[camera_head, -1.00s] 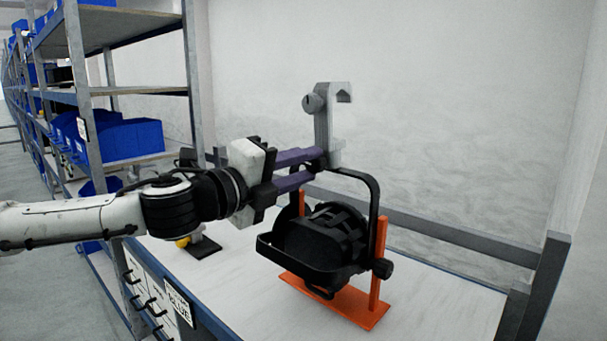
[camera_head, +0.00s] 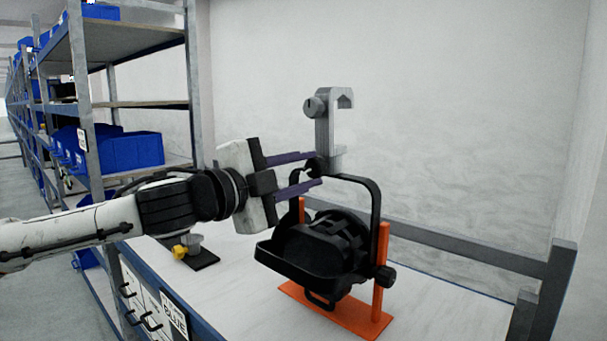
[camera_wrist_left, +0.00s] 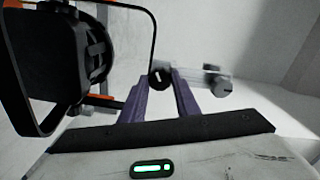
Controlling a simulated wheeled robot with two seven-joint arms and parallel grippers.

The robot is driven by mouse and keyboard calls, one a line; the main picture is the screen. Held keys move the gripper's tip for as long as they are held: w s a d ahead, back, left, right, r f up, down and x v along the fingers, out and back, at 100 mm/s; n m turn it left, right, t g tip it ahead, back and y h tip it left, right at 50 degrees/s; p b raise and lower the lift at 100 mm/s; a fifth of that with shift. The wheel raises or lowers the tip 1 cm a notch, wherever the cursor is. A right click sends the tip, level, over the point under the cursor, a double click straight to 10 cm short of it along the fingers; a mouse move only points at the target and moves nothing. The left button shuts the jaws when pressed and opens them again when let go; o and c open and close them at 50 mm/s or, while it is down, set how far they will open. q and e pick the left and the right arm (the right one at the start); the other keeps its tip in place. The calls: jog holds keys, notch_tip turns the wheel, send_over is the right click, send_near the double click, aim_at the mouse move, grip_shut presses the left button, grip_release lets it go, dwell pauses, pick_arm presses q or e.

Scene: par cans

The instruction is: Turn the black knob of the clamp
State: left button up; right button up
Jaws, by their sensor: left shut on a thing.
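The grey hook-shaped clamp (camera_head: 325,125) stands upright on top of the yoke of a black par can (camera_head: 325,245). Its black knob (camera_head: 314,165) is low on the clamp, and a grey round knob (camera_head: 313,106) is higher up. My left gripper (camera_head: 317,169) comes from the left with its two purple fingers above and below the black knob, shut on it. In the left wrist view the black knob (camera_wrist_left: 160,76) shows between the fingertips, partly hidden by them. The clamp (camera_wrist_left: 200,72) lies behind it. My right gripper is not in view.
The par can hangs in an orange stand (camera_head: 382,270) on a white table (camera_head: 430,300) with a grey rail behind. A small yellow and grey item (camera_head: 188,247) on a black base is at left. Shelves with blue bins (camera_head: 135,148) stand beyond. The table's right side is clear.

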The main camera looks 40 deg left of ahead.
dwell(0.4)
pick_arm(q)
jog(key=o, duration=1.1)
jog(key=shift+c, duration=0.2)
jog(key=shift+s+f+b, duration=0.1)
jog(key=shift+s+b, duration=0.1)
jog(key=shift+b, duration=0.1)
jog(key=shift+s+a+b, duration=0.1)
jog(key=shift+s+b, duration=0.5)
jog(key=shift+b, duration=0.15)
jog(key=s+b, duration=0.3)
jog(key=s, duration=0.5)
jog(key=shift+s+a, duration=0.3)
jog(key=shift+s, duration=0.05)
